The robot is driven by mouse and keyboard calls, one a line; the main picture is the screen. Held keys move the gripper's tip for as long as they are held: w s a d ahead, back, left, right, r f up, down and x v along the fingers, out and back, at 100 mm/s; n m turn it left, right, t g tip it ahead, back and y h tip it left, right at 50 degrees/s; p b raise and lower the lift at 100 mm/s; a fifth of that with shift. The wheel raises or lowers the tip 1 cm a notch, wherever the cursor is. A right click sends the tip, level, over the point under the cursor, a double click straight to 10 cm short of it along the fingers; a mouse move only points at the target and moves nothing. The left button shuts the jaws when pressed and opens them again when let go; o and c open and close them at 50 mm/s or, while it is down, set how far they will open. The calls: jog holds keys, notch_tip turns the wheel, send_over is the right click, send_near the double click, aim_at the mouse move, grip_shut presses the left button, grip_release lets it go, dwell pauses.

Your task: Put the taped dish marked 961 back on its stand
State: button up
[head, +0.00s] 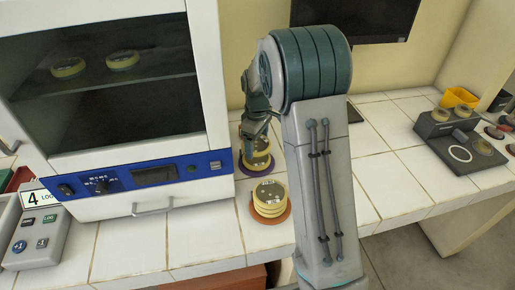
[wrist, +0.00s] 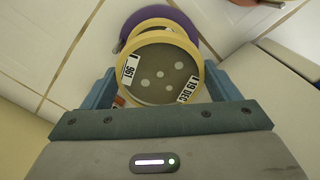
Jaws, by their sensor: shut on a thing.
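The taped dish marked 961 (wrist: 160,72) is round with a yellow rim, a dark face with several pale spots, and white labels reading 961 and 19 DEC. My gripper (wrist: 161,88) is shut on it, one finger at each side. In the head view my gripper (head: 257,128) is over a yellow-rimmed stack (head: 257,163) on a purple round base (wrist: 133,24). Another yellow rim shows just behind the held dish in the wrist view; I cannot tell whether they touch. My arm partly hides this spot.
Another dish stack (head: 269,197) sits on an orange-red base (head: 285,213) nearer me. The incubator (head: 130,180), with two dishes inside, stands left. A dark stand (head: 440,148) at right holds several dishes and shows a white ring. White tiled counter (head: 365,165) lies free between.

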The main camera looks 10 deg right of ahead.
aim_at(257, 150)
jog(key=shift+w+f+p, duration=0.1)
jog(key=shift+f+p, duration=0.25)
jog(key=shift+f, duration=1.7)
jog(key=shift+f, duration=0.25)
jog(key=o, duration=1.1)
jog(key=shift+c, duration=0.2)
jog(key=shift+r, duration=0.1)
